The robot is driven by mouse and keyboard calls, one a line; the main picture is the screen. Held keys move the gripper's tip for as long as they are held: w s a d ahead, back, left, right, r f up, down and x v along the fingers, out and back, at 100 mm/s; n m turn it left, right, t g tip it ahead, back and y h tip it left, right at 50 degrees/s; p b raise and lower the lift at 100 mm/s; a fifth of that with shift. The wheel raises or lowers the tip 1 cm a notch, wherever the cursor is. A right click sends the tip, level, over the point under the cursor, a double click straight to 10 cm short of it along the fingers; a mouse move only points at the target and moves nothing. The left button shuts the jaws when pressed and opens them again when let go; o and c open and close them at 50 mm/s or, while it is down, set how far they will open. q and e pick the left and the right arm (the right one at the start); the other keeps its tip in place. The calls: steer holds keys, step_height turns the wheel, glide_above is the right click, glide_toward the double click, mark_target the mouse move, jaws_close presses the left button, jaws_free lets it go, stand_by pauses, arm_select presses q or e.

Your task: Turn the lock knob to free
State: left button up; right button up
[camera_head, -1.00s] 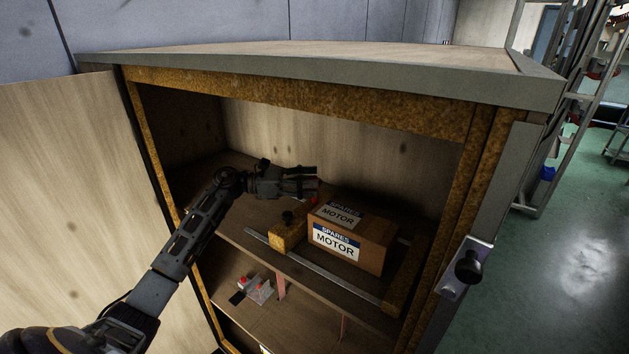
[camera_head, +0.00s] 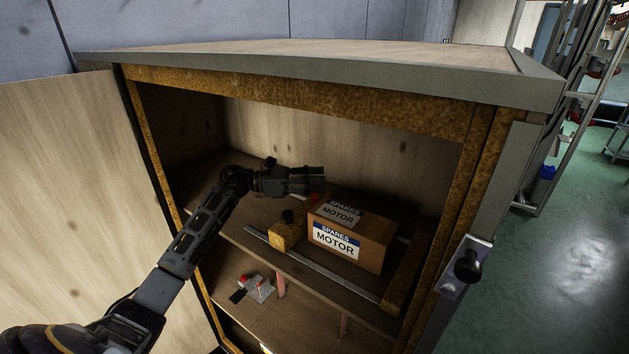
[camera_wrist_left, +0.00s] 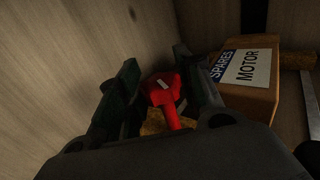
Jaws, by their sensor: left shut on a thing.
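The lock knob is red, with a pale mark on its head, and shows in the left wrist view (camera_wrist_left: 163,92) between my fingers. In the head view only a bit of red (camera_head: 313,199) shows, just under my fingertips and behind the carton's left end. My left gripper (camera_head: 320,180) reaches into the cabinet above the upper shelf and is shut on the red knob. In the left wrist view its two dark fingers (camera_wrist_left: 158,76) stand on either side of the knob. The knob's base is partly hidden. My right gripper is in neither view.
A SPARES MOTOR carton (camera_head: 375,236) stands close to the right of my gripper. The cabinet door (camera_head: 65,200) stands open at left.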

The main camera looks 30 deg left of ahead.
arm_select(q)
steer(key=shift+n+t+y, duration=0.5)
steer(key=shift+n+t, duration=0.1)
steer(key=shift+t, duration=0.2)
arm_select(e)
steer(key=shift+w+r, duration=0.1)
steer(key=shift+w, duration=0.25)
arm_select(q)
steer(key=shift+n+t+y, duration=0.4)
steer(key=shift+t, duration=0.1)
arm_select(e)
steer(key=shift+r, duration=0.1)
arm_select(q)
steer(key=shift+n+t+y+p, duration=0.7)
steer(key=shift+t+y+p, duration=0.05)
steer(key=shift+t+y, duration=0.05)
steer(key=n+t+y+p, duration=0.2)
steer(key=p, duration=0.2)
steer(key=shift+y, duration=0.3)
steer(key=shift+p, duration=0.4)
steer(key=shift+n+y+p, duration=0.3)
steer(key=shift+p, duration=0.1)
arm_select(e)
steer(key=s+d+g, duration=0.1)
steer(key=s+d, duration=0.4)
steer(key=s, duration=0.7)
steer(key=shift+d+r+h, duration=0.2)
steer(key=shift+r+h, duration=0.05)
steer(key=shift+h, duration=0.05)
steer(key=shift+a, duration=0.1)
